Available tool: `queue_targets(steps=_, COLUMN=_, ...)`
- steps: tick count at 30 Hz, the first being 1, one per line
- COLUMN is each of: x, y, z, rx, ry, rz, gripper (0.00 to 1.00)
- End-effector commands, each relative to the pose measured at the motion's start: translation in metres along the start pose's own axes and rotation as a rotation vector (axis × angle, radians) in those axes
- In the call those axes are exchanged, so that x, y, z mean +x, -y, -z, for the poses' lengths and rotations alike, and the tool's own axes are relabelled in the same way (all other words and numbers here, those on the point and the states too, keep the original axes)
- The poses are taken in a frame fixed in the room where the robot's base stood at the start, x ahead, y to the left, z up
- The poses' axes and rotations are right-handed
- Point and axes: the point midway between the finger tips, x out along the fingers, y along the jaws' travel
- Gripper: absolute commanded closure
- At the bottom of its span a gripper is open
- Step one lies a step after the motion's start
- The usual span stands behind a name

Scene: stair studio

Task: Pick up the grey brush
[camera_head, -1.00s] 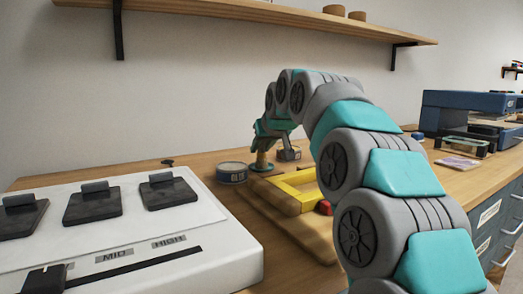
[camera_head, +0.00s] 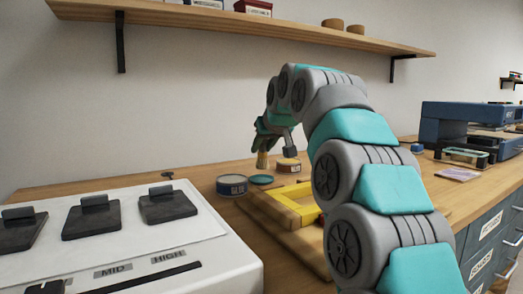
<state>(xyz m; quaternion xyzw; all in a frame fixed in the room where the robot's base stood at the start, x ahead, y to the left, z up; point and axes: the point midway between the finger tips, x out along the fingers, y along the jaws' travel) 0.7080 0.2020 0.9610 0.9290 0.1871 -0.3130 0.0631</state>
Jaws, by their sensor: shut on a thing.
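My gripper (camera_head: 262,142) is shut at the far end of my arm, above the back of the workbench. A short tan, bristle-like end of the brush (camera_head: 262,160) sticks down below its fingers, just above the teal round lid or tin (camera_head: 261,179). The rest of the brush is hidden by the fingers, so its grey part is not clear. A small grey block on a thin shaft (camera_head: 290,150) hangs just right of the fingers; I cannot tell what it is.
A dark labelled tin (camera_head: 231,185) and an orange-sided tin (camera_head: 288,166) stand nearby. A wooden board with a yellow frame (camera_head: 293,211) lies in front. A white control box (camera_head: 130,250) fills the lower left. A shelf (camera_head: 220,28) runs above; a blue machine (camera_head: 450,120) stands right.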

Motion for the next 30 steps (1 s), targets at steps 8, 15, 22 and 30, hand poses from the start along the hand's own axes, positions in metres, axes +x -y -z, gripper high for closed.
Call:
queue_targets(steps=8, x=-0.017, y=-0.004, z=-0.009, rx=0.0, ry=-0.002, rz=0.0, gripper=1.0)
queue_targets(steps=15, x=-0.039, y=-0.009, z=-0.024, rx=0.0, ry=-0.001, rz=0.0, gripper=1.0)
queue_targets(steps=22, x=-0.076, y=-0.017, z=-0.046, rx=0.001, ry=-0.004, rz=0.0, gripper=1.0)
queue_targets(steps=30, x=-0.109, y=-0.025, z=-0.067, rx=0.0, ry=-0.002, rz=0.0, gripper=1.0)
